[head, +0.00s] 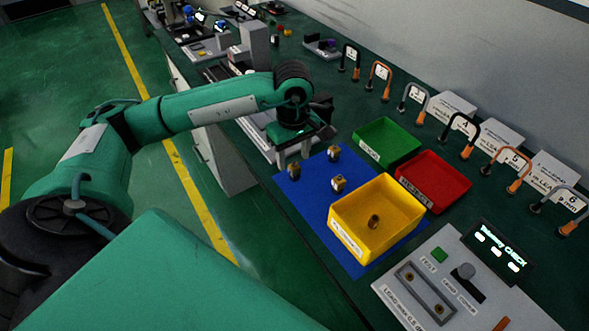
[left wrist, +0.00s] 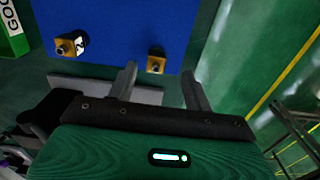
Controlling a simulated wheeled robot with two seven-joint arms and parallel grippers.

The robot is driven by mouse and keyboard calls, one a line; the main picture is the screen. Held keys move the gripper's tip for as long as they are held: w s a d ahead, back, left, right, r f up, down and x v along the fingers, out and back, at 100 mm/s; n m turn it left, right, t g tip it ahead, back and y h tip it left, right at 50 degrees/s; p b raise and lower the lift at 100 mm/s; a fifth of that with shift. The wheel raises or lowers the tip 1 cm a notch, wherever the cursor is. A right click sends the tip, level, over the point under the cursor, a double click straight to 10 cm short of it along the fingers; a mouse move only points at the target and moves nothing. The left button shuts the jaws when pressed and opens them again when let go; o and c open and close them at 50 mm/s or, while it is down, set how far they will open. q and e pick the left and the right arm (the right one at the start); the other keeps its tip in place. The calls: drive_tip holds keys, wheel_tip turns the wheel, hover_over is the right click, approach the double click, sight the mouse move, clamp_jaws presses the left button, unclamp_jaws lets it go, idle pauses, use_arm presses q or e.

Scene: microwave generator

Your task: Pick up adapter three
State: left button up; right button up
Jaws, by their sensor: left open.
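Several small brass-and-dark adapters are in the head view. One adapter (head: 294,171) stands at the blue mat's left corner, one (head: 333,153) near the green bin, one (head: 339,184) beside the yellow bin, and one (head: 374,221) inside that bin. I cannot read which is number three in the head view. My left gripper (head: 293,158) is open above the left-corner adapter. In the left wrist view, an adapter (left wrist: 156,60) shows between and just beyond the open fingertips (left wrist: 158,72). Another adapter (left wrist: 70,46), with a white label that looks like 2, lies left.
The blue mat (head: 306,198) holds the yellow bin (head: 345,238). A green bin (head: 374,133) and a red bin (head: 432,176) stand behind. A test panel (head: 430,280) is at front right. Numbered cable loops (head: 461,125) line the wall side.

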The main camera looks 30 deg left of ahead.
sight(294, 163)
use_arm(q)
drive_tip(key=shift+f, duration=0.6)
drive_tip(key=f, duration=0.1)
drive_tip(key=f+p, duration=0.1)
drive_tip(key=f, duration=0.1)
drive_tip(key=shift+w+a+f, duration=0.1)
drive_tip(key=shift+w+f, duration=0.15)
drive_tip(key=shift+f, duration=0.45)
use_arm(e)
drive_tip(key=s, duration=0.2)
drive_tip(key=shift+s+d+r, duration=0.1)
drive_tip(key=shift+s+d, duration=0.15)
drive_tip(key=shift+s, duration=0.1)
use_arm(q)
drive_tip(key=shift+c, duration=0.2)
clamp_jaws()
use_arm(e)
drive_tip(key=shift+w+a+r, duration=0.1)
drive_tip(key=shift+w+a, duration=0.35)
drive_tip(key=shift+w, duration=0.05)
